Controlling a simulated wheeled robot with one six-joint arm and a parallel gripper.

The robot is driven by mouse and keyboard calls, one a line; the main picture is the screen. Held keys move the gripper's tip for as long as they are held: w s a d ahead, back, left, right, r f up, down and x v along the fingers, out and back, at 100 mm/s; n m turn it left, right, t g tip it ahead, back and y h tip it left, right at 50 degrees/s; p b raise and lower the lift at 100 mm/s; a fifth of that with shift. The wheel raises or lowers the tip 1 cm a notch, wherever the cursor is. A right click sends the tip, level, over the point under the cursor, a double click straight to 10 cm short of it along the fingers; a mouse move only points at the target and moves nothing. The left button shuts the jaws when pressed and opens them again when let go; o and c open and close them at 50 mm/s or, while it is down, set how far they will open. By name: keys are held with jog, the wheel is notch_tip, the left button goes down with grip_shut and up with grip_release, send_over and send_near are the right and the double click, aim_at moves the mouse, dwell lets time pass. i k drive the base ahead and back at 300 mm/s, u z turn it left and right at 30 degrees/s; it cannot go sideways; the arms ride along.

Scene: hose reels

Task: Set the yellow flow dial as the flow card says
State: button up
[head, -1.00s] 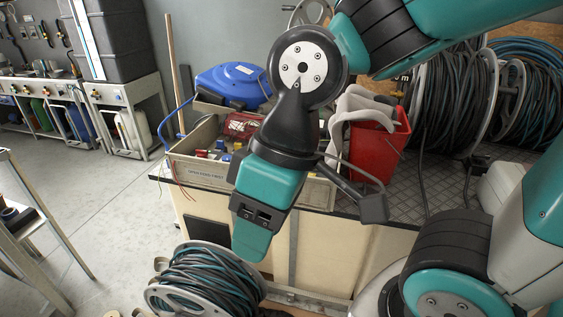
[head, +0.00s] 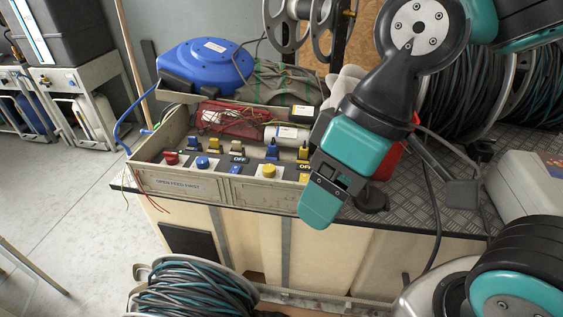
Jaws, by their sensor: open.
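A yellow round dial (head: 268,170) sits in the front row of a control panel in the grey tray (head: 222,190) on the bench. Its pointer setting is too small to read. A blue dial (head: 202,162) and a red knob (head: 171,158) are to its left; another yellow part (head: 304,178) shows at the right end. I cannot tell for sure which yellow part is the flow dial. No flow card can be made out. My gripper (head: 322,204) points down, open and empty, in front of the tray's right end, apart from the dials, and hides part of that corner.
Blue and yellow levers (head: 272,149) with "OFF" labels stand behind the dials. The tray front reads "OPEN FEED FIRST". A blue hose reel (head: 205,68) is behind, a cable reel (head: 190,290) below in front. Bench top is partly clear at right.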

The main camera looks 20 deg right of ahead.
aim_at(269, 170)
jog(key=z, duration=3.25)
jog(key=i, duration=0.2)
jog(key=u, duration=3.45)
jog(key=i, duration=0.4)
jog(key=z, duration=0.1)
